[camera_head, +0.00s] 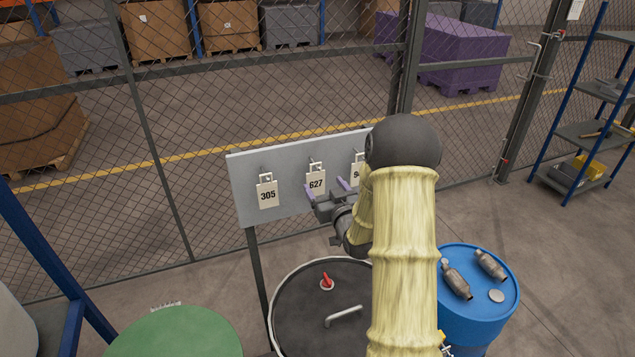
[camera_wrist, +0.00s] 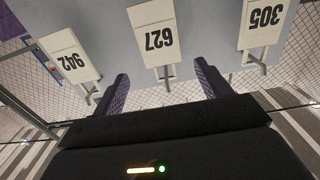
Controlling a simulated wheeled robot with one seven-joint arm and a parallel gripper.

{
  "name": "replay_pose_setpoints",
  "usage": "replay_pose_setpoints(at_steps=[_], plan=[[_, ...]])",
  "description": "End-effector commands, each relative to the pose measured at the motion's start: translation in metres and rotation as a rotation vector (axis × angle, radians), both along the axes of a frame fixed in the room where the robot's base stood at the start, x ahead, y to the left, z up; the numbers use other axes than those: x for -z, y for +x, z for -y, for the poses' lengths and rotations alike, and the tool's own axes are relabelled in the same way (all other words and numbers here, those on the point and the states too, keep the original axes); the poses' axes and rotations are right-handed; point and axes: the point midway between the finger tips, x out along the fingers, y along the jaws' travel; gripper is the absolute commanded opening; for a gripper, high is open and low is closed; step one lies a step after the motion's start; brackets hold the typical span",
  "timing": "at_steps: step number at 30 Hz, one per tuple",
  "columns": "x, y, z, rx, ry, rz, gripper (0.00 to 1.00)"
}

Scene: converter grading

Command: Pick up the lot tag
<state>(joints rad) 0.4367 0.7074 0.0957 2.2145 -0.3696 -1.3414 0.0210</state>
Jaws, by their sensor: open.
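Three cream lot tags hang from hooks on a grey board (camera_head: 237,182). The tag marked 305 (camera_head: 268,193) is at the left, the tag marked 627 (camera_head: 316,181) in the middle, and a third tag (camera_head: 357,172) is partly hidden behind my arm. My gripper (camera_head: 328,188) is open in front of the board, its purple fingers on either side of the middle tag's line. In the wrist view, upside down, the 627 tag (camera_wrist: 154,35) lies between the fingertips, with 942 (camera_wrist: 68,55) left and 305 (camera_wrist: 262,22) right. The fingers look empty; contact with the tag cannot be told.
A wire mesh fence (camera_head: 190,150) stands behind the board. Below are a dark round lid (camera_head: 300,318) with a red knob, a green round top (camera_head: 180,335), and a blue drum (camera_head: 480,325) bearing metal parts. A shelf rack (camera_head: 590,130) stands at the right.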

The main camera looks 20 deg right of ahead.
Motion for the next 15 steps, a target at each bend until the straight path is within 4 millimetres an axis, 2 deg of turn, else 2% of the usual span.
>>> replay_pose_setpoints(at_steps=[12, 15], plan=[[0.004, 0.045, 0.001, -0.002, 0.001, 0.000, 0.76], [0.006, 0.050, 0.002, 0.000, 0.001, 0.000, 0.76]])
